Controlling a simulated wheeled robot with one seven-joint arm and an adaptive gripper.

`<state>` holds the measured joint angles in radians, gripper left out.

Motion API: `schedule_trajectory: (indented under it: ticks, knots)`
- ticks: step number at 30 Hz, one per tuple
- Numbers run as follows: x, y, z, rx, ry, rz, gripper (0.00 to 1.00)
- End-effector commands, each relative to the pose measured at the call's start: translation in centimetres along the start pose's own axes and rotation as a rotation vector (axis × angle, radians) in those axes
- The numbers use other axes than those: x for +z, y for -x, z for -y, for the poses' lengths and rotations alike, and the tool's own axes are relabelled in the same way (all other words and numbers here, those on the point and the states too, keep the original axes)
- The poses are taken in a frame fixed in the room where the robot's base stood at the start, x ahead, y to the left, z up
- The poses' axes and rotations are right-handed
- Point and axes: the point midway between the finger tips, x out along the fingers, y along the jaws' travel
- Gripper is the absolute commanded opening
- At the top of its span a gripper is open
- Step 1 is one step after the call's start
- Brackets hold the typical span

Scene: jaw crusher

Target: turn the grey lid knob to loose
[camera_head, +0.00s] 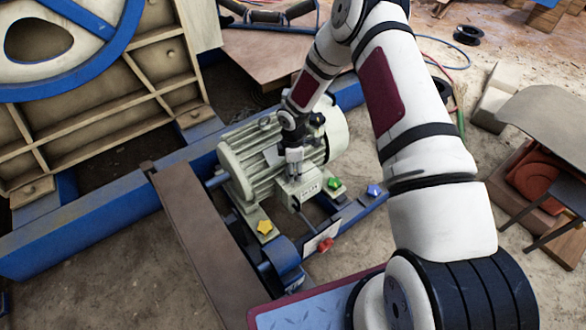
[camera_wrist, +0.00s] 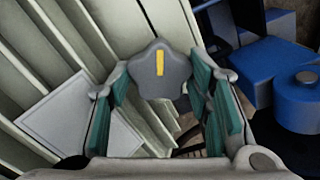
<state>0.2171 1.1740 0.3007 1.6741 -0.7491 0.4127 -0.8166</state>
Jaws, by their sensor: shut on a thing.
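The grey lid knob (camera_wrist: 160,85) is a star-shaped knob with a yellow bar mark on its face; the bar runs nearly upright in the wrist view. My gripper (camera_wrist: 160,70) has its teal-padded fingers on either side of the knob, shut on it. In the head view my gripper (camera_head: 294,158) reaches down onto the grey box (camera_head: 298,190) on the side of the ribbed motor (camera_head: 250,160). The knob itself is hidden there by the gripper.
A yellow knob (camera_head: 265,227), a green knob (camera_head: 334,183), a blue knob (camera_head: 374,190) and a red knob (camera_head: 325,244) sit around the motor's base. A blue beam (camera_head: 90,238) and a brown plank (camera_head: 205,245) lie at the left. Sandy floor is open below.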

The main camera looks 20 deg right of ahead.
Motion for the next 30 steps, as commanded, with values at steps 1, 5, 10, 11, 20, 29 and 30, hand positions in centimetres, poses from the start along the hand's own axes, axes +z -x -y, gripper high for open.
schedule_trajectory:
  ticks: [1,5,10,11,20,29,30]
  knots:
    - [0.1,0.0,0.0,0.0,-0.001,0.001,0.18]
    - [0.1,0.0,0.0,0.0,-0.002,0.001,0.54]
    - [0.1,0.0,0.0,0.0,-0.002,0.001,0.54]
    - [0.1,0.0,0.0,0.0,-0.002,0.001,0.54]
    - [0.0,2.0,-0.1,0.003,-0.002,-0.001,0.54]
    - [0.1,8.0,-0.1,0.004,-0.003,0.0,0.54]
    - [0.1,8.7,-0.1,0.003,-0.003,0.0,0.54]
